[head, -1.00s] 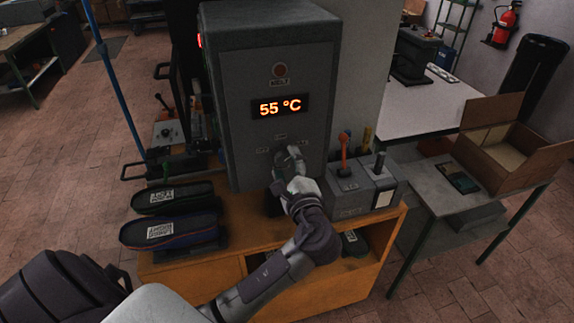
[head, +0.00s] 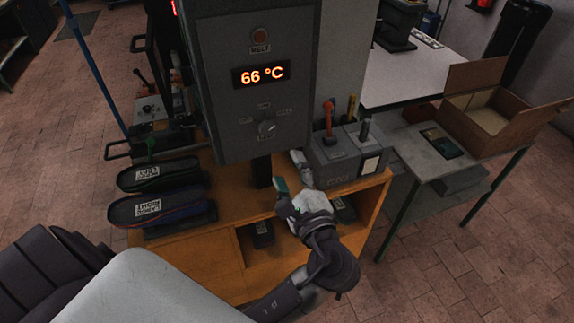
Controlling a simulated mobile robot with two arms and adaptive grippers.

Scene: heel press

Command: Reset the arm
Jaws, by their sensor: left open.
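My left gripper (head: 291,176) is open and empty in the head view. It is in front of and below the grey control cabinet (head: 215,110), over the front of the wooden bench (head: 215,255). My left arm (head: 330,265) is bent and comes up from the bottom edge. The cabinet's rotary knob (head: 267,127) is above and left of the gripper, clear of its fingers. The display (head: 261,76) reads 66 °C, with a round red button (head: 260,36) above it. My right gripper is not in view.
Two dark labelled soles (head: 158,206) lie on stands at the bench's left. A grey box with a red lever (head: 329,120) stands close to the gripper's right. An open cardboard box (head: 515,125) sits on the grey side table (head: 415,150). Tiled floor is free at right.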

